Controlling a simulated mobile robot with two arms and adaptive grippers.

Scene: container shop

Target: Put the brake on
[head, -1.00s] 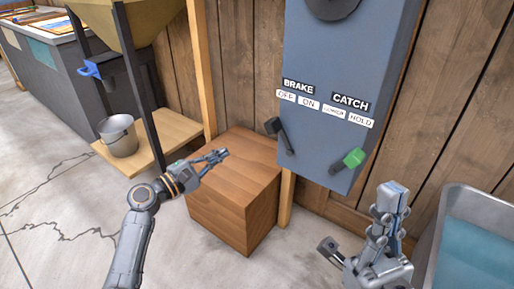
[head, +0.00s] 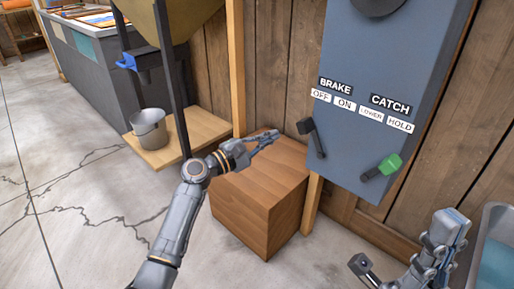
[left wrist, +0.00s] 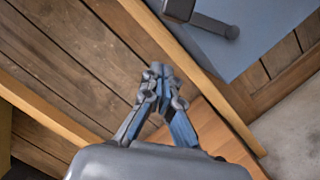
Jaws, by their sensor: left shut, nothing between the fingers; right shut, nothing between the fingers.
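The brake lever (head: 312,138) is a black handle on the blue-grey panel (head: 400,60), under the BRAKE label with OFF and ON plates. Its black knob is at the upper left, on the OFF side. The lever also shows at the top of the left wrist view (left wrist: 203,17). The green-knobbed catch lever (head: 382,167) is to its right. My left gripper (head: 276,136) is shut and empty, left of the brake lever and apart from it, above the wooden box. My right gripper (head: 452,222) is shut and empty, below and right of the panel.
A wooden box (head: 262,195) stands below the left gripper. A wooden post (head: 237,70) rises behind it. A metal bucket (head: 149,129) sits on a low wooden shelf at left. A basin of blue water (head: 497,262) is at the right edge.

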